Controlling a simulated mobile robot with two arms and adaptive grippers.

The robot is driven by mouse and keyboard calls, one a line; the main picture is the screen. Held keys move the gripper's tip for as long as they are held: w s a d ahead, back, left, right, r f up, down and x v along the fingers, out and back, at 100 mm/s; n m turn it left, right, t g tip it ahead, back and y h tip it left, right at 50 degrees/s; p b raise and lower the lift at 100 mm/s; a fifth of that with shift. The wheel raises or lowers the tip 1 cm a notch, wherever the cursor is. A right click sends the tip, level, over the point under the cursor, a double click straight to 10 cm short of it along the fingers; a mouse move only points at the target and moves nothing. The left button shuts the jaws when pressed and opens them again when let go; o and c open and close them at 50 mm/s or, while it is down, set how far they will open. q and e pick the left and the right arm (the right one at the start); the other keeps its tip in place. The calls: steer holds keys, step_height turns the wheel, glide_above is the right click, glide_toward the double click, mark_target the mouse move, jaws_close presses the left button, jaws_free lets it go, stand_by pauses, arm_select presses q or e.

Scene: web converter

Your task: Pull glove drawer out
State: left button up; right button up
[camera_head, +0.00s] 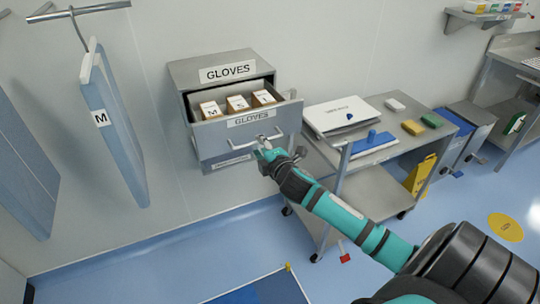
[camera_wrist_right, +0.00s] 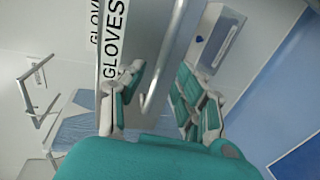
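The upper glove drawer (camera_head: 222,132) of the grey wall cabinet stands pulled out, with several small boxes (camera_head: 237,103) visible inside. Its front carries a "GLOVES" label, which also shows in the right wrist view (camera_wrist_right: 114,40). My right gripper (camera_head: 265,152) is at the drawer front, by the bar handle (camera_head: 277,133). In the right wrist view, the gripper's two fingers (camera_wrist_right: 158,100) are spread apart, with the handle bar (camera_wrist_right: 165,65) between them. Whether either finger touches the bar, I cannot tell. My left gripper is not in view.
A metal cart (camera_head: 372,153) with a white case (camera_head: 340,113) stands close right of the drawer. A yellow floor sign (camera_head: 420,176) and bins (camera_head: 470,122) are further right. Blue garments (camera_head: 115,130) hang at left. The blue floor (camera_head: 170,270) ahead of the cabinet is mostly clear.

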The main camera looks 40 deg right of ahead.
steer(key=v, duration=0.8)
steer(key=shift+s, duration=0.3)
steer(key=shift+r, duration=0.1)
steer(key=s+f+m+g+b, duration=0.15)
steer(key=s+f, duration=0.25)
steer(key=f, duration=0.9)
steer(key=s+f+m+g+y, duration=0.1)
steer(key=s+f+m+g, duration=0.25)
steer(key=f, duration=0.85)
steer(key=s+f+m+g+b, duration=0.15)
steer(key=s+f, duration=0.25)
steer(key=f, duration=0.9)
steer(key=s+a+f+m+g+y, duration=0.1)
steer(key=s+a+f, duration=0.4)
steer(key=s, duration=0.5)
steer(key=s+a+f+m+g, duration=0.3)
steer(key=s+a+f+g, duration=0.1)
steer(key=s+f, duration=0.6)
steer(key=s+a+f+m+g+y, duration=0.1)
steer(key=s+a+f+m+g, duration=0.1)
steer(key=s+a+f, duration=0.4)
steer(key=s+f, duration=0.2)
steer(key=s, duration=0.3)
steer(key=shift+s+g+y+b, duration=0.3)
steer(key=shift+s+g+b, duration=0.05)
steer(key=shift+s, duration=0.05)
steer(key=shift+m, duration=0.25)
